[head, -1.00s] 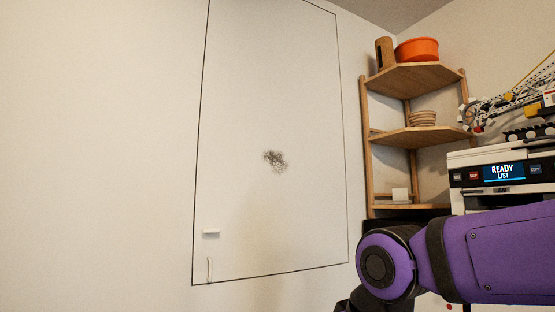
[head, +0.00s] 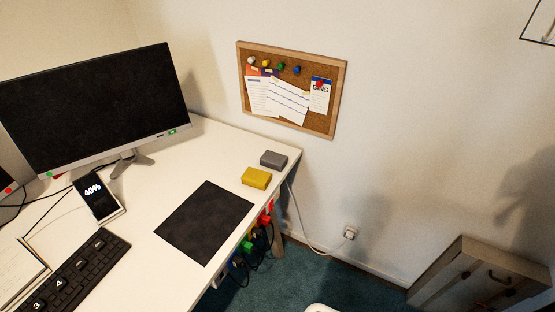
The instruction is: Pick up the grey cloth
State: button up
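A small grey folded block, which looks like the grey cloth (head: 273,159), lies near the far right corner of the white desk (head: 165,165). A similar yellow block (head: 257,178) lies just in front of it, slightly to the left, with a small gap between them. Nothing covers the grey one. My gripper is not in view.
A black mat (head: 204,222) lies in front of the yellow block. A monitor (head: 97,108), phone on a stand (head: 98,196) and keyboard (head: 68,280) are at left. Cables hang off the right edge. A corkboard (head: 292,88) is behind. A cabinet (head: 480,278) stands lower right.

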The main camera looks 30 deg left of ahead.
aim_at(276, 161)
jog(key=i, duration=0.25)
jog(key=i+u, duration=0.3)
jog(key=i, duration=0.2)
jog(key=i+l+u, duration=0.1)
jog(key=i+u, duration=0.15)
jog(key=i, duration=0.25)
jog(key=u, duration=2.25)
